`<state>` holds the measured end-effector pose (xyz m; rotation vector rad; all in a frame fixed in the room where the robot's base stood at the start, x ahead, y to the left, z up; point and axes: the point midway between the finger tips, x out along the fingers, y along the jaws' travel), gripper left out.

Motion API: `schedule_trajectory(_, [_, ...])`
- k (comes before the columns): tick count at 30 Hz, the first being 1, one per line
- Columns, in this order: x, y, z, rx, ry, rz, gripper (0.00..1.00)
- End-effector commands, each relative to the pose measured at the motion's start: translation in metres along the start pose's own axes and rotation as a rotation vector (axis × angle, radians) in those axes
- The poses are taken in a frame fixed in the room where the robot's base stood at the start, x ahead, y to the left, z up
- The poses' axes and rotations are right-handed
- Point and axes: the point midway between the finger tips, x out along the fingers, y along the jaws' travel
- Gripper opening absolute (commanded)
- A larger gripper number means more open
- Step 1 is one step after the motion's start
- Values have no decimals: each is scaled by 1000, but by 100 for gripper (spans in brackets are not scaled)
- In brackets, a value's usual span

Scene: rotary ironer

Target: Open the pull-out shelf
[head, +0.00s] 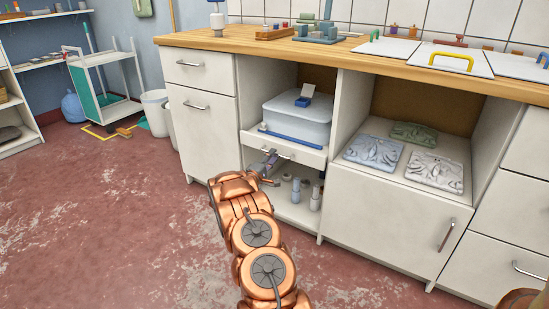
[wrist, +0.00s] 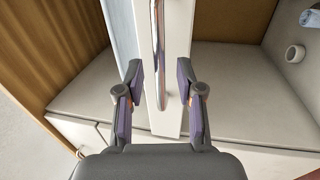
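The pull-out shelf (head: 311,157) is a white panel with a long metal handle, in the open bay of the white cabinet. A pale grey-blue box (head: 297,118) sits on it. My gripper (head: 268,169) is at the left part of the shelf front, low in the bay opening. In the wrist view my gripper (wrist: 160,96) is open, with one finger on each side of the shiny handle (wrist: 157,45) near its end. Gaps show between the fingers and the handle, so it is not gripped. I cannot tell how far out the shelf is.
Below the shelf, several small bottles (head: 315,198) stand in the bay. To the right, folded cloths (head: 373,152) lie in an open bay above a closed door (head: 390,207). The wooden worktop (head: 220,42) runs above.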

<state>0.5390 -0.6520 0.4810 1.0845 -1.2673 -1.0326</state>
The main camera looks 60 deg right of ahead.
Motion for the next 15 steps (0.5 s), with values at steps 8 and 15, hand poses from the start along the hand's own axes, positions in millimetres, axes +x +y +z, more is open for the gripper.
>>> schedule_trajectory(8, [21,0,1,3,-2,2,37])
schedule_trajectory(15, [22,1,0,1,0,1,37])
